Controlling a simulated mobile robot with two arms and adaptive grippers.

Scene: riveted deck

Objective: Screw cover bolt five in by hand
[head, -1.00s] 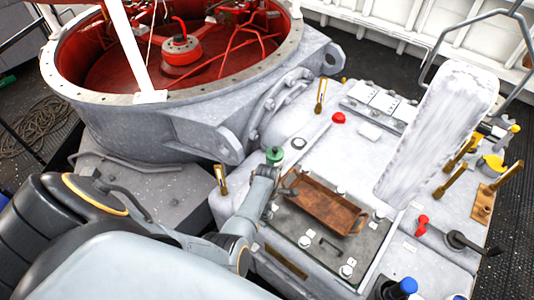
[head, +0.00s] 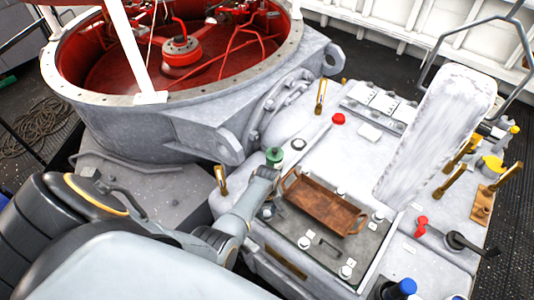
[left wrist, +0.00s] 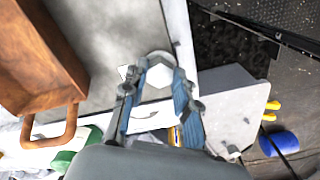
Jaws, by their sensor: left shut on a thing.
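The dark cover plate (head: 322,250) lies on the white machine housing, with several pale hex bolts along its edges, one of them a front bolt (head: 304,242). My left gripper (head: 268,207) points down at the cover's left corner. In the left wrist view, my left gripper (left wrist: 158,82) has its blue-padded fingers on both sides of a pale hex bolt head (left wrist: 158,75), shut on it. The bolt's shank and its hole are hidden beneath the head. My right gripper is not in view.
A brown tray (head: 322,206) with end handles lies on the cover, close beside my left gripper. A green knob (head: 274,156) stands just behind my wrist.

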